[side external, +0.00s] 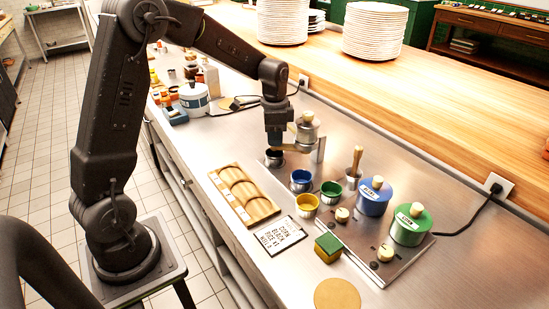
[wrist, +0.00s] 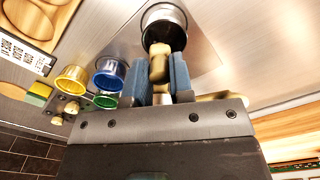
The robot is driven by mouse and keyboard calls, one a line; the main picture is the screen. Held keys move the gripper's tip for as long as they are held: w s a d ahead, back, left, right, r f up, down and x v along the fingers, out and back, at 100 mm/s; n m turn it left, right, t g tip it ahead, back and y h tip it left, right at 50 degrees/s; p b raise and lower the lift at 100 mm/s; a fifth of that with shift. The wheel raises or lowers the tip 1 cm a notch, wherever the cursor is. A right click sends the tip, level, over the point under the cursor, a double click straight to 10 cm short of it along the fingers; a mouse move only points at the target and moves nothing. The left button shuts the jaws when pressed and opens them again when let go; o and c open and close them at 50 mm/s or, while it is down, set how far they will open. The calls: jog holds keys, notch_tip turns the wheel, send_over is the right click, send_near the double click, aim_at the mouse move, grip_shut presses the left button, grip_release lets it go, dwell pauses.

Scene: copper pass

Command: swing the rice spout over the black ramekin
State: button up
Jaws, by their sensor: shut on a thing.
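My gripper (side external: 277,138) points down near the grey dispenser (side external: 308,128), at the back of the steel counter. In the wrist view, my gripper (wrist: 161,70) has its two blue fingers closed on a tan rounded knob (wrist: 159,50). The knob appears to belong to the rice spout; the rest of the spout is mostly hidden by the gripper. The black ramekin (side external: 274,158) sits on the counter just below the gripper. In the wrist view the black ramekin (wrist: 164,22) is directly beyond the knob, whose tip overlaps its near rim.
Blue (side external: 301,182), green (side external: 331,190) and yellow (side external: 306,205) ramekins stand to the right. A wooden tray (side external: 224,174) and a lettered card (side external: 280,236) lie in front. Blue (side external: 374,197) and green (side external: 409,226) canisters stand farther right. A wooden pestle (side external: 355,162) stands upright.

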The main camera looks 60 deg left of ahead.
jog(key=o, duration=0.6)
jog(key=shift+c, duration=0.2)
jog(key=shift+r, duration=3)
